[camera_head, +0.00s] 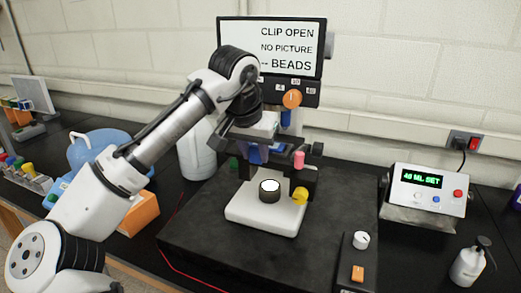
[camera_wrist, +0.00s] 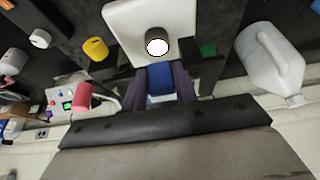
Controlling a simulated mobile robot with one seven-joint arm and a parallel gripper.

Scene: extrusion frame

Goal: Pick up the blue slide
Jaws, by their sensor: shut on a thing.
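The blue slide (camera_wrist: 160,78) is between the two dark fingers of my gripper (camera_wrist: 161,86) in the wrist view. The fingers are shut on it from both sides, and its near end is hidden. In the head view my gripper (camera_head: 254,155) is above the back left of the microscope's white base (camera_head: 244,213), with a blue patch between the fingers. I cannot tell whether the slide still touches the stage. The round lamp (camera_head: 269,186) on the base glows white in front of the gripper.
Pink (camera_head: 299,159) and yellow (camera_head: 300,195) knobs stick out right of the gripper. A screen (camera_head: 272,46) reading "CLIP OPEN" and an orange knob (camera_head: 291,98) stand behind. A white jug (camera_head: 194,148) is at the left, a control box (camera_head: 428,190) at the right.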

